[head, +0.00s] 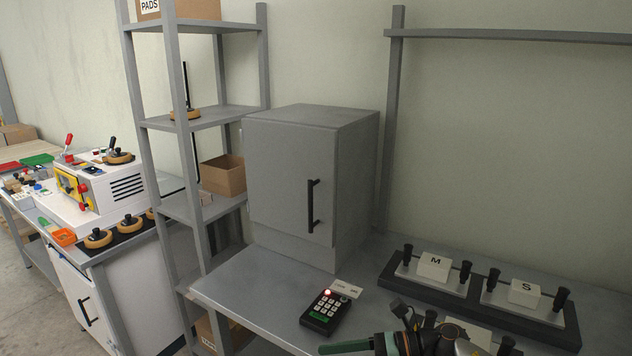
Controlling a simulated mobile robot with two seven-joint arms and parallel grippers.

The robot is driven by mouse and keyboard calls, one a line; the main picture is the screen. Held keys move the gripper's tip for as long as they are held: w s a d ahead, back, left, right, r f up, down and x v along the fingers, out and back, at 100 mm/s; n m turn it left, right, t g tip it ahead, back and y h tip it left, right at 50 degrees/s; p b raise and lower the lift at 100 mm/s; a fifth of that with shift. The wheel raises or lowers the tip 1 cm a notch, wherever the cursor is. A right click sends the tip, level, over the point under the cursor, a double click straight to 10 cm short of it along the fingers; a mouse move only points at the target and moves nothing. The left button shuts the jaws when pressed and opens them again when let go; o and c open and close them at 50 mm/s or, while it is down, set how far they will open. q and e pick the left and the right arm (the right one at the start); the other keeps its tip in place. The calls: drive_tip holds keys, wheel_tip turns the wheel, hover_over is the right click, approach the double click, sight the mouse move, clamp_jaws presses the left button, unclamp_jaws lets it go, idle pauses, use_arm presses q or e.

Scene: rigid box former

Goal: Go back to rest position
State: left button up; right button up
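A dark assembly (415,338) with green parts and a silver round piece shows at the bottom edge, right of centre. It looks like the end of my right arm, with a narrow green-and-black piece pointing left. It is cut off by the frame, and I cannot tell whether its fingers are open or shut. No held object can be made out there. My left gripper is not in view.
A grey bench (245,293) carries a closed grey cabinet (290,180), a black keypad (325,313) with a red light, and a dark rack (520,315) of plates marked M and S. A shelf unit (200,118) and a white machine (110,185) stand left.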

drive_tip(key=s+d+f+n+t+h, duration=0.4)
drive_tip(key=s+d+f+n+h, duration=0.2)
drive_tip(key=s+f+n, duration=0.5)
drive_tip(key=s+d+f+n+t+h, duration=0.4)
drive_tip(key=s+d+f+n+h, duration=0.3)
drive_tip(key=s+f+n, duration=0.4)
drive_tip(key=n, duration=0.3)
drive_tip(key=shift+s+d+f+n, duration=0.25)
drive_tip(key=shift+s+d+n, duration=0.1)
drive_tip(key=shift+d+n, duration=0.05)
